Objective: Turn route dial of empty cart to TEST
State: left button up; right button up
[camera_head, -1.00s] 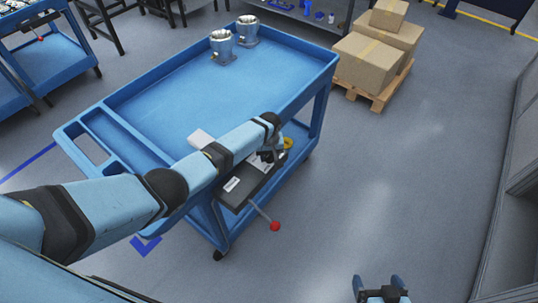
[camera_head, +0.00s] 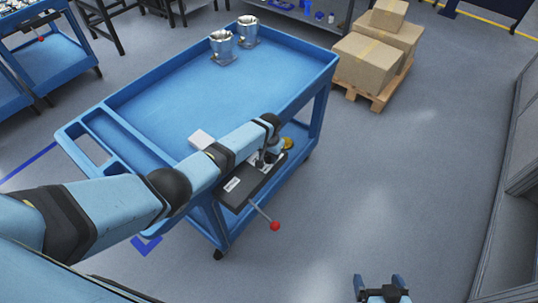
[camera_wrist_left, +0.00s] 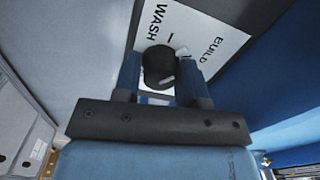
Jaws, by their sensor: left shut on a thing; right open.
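A blue cart (camera_head: 78,130) carries a dark control panel (camera_head: 236,192) on its near side. In the left wrist view a black round dial (camera_wrist_left: 157,66) with a light pointer mark sits on a white label plate (camera_wrist_left: 205,38) reading WASH and BUILD; no TEST mark is readable. My left gripper (camera_wrist_left: 160,78) is shut on the dial, one finger on each side of it. In the head view my left gripper (camera_head: 266,160) is at the panel, and my forearm hides the dial. My right gripper (camera_head: 381,284) is open and empty above the floor, apart from the cart.
Two metal housings (camera_head: 222,47) (camera_head: 247,31) stand at the cart's far end. A red-knobbed lever (camera_head: 275,226) sticks out from the panel. A yellow round part (camera_head: 288,143) shows beyond my gripper. Boxes on a pallet (camera_head: 376,57) stand behind. Floor at right is clear.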

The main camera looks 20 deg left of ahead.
pick_arm(q)
jog(key=m, duration=0.4)
jog(key=shift+m, duration=0.3)
jog(key=m, duration=0.3)
jog(key=shift+m, duration=0.3)
jog(key=m, duration=0.4)
jog(key=shift+b, duration=0.3)
jog(key=shift+m, duration=2.1)
jog(key=o, duration=0.9)
jog(key=shift+r, duration=0.15)
